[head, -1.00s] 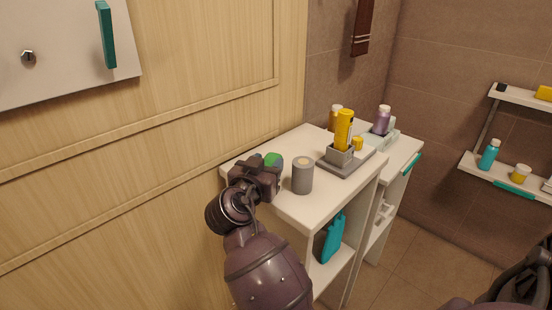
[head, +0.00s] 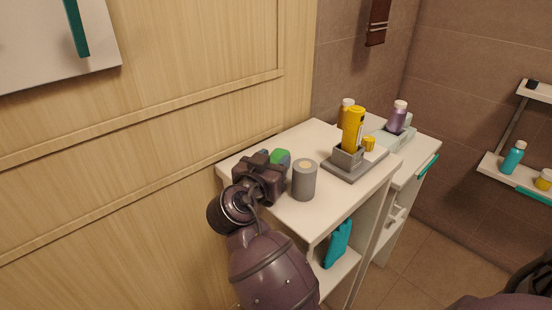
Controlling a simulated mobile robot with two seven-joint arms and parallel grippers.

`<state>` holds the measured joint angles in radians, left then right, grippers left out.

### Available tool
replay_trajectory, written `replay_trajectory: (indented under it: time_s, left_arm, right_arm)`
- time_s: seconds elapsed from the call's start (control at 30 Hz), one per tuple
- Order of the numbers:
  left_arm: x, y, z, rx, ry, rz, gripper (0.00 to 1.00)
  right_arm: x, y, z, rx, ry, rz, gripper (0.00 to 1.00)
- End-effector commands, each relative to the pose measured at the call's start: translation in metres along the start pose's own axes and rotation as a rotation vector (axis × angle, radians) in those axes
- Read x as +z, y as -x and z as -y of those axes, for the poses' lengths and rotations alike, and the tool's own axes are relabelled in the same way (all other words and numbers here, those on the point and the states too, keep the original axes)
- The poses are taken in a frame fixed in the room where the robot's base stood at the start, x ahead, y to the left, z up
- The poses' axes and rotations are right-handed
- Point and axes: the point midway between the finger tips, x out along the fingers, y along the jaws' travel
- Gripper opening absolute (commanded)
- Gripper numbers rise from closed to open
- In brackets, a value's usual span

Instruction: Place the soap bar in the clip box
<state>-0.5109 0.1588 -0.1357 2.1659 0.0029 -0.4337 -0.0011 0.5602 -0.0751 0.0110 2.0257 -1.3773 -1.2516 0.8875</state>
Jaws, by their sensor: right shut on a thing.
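The gripper's own body hides the fingertips and part of the block. I cannot tell which thing is the clip box, or whether the blue-grey part belongs to it.
A grey cylinder (head: 304,181) stands close right of the gripper. Farther back, a grey tray (head: 369,166) holds a yellow bottle (head: 353,127). A purple bottle (head: 397,117) stands behind. The wooden wall panel (head: 170,130) is close on the left.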

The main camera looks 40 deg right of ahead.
Motion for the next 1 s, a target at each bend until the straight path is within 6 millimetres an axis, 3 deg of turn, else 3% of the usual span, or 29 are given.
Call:
replay_trajectory:
  time_s: [0.47,0.5,0.63,1.0]
  left_arm:
    - [-0.0019,-0.0032,0.0018,-0.001,-0.004,-0.004,0.43]
    - [-0.0031,-0.0032,0.0020,-0.001,-0.005,-0.007,0.43]
    - [-0.0044,-0.0035,0.0021,-0.001,-0.006,-0.010,0.43]
    - [-0.0067,-0.0016,0.0020,-0.001,-0.005,-0.014,0.43]
  right_arm:
    - [0.0051,0.0017,0.0004,0.001,-0.001,-0.001,0.18]
    - [0.0043,0.0017,0.0004,0.001,-0.001,-0.001,0.49]
    - [0.0039,0.0016,0.0004,0.001,-0.002,-0.001,0.69]
    - [-0.0002,0.0015,0.0002,0.001,-0.002,-0.001,0.70]
